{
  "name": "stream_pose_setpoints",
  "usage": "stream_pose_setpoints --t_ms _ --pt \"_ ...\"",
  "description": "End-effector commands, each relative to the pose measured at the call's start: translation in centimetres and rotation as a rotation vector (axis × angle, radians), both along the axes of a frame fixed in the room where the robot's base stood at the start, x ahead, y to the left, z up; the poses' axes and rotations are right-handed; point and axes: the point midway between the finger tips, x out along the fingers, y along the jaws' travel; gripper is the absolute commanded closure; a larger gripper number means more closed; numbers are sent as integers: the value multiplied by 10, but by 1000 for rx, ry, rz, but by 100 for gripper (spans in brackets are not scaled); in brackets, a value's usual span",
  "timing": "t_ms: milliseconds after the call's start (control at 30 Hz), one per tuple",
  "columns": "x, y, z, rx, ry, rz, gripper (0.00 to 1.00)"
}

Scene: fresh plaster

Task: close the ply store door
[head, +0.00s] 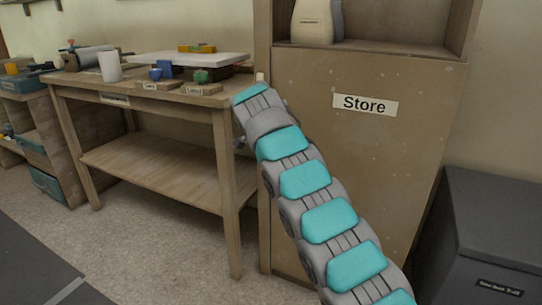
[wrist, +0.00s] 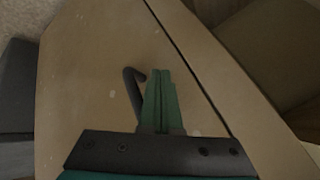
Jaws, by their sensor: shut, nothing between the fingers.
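The ply store door (head: 400,150) is the tan front panel of a tall cabinet, with a "Store" label (head: 364,104) near its top. It also shows as a speckled tan panel in the wrist view (wrist: 85,80). There a dark line runs along one edge of it; I cannot tell how far the door stands open. A dark bent handle (wrist: 131,88) is on the panel. My gripper (wrist: 160,74) is shut and empty, its green fingers just beside the handle; contact is unclear. In the head view my arm crosses the door's left side, and the fingers cannot be made out.
A wooden workbench (head: 150,160) with a lower shelf stands left of the cabinet, holding a white board (head: 190,58), a white cup (head: 110,66) and small blocks. A dark grey bin (head: 495,220) stands at the right. An open shelf above the door holds a pale container (head: 312,22).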

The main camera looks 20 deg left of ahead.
Motion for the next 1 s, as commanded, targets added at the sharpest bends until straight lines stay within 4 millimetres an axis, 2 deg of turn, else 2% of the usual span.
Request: stream_pose_setpoints --t_ms 33,100,267,700,1000 --pt "-4 0 -5 -2 3 2 100" --pt "-6 6 6 1 2 5 100" --pt "-14 14 16 -3 10 6 100" --pt "-40 42 67 -5 13 8 100" --pt "-46 49 77 -5 12 6 100"
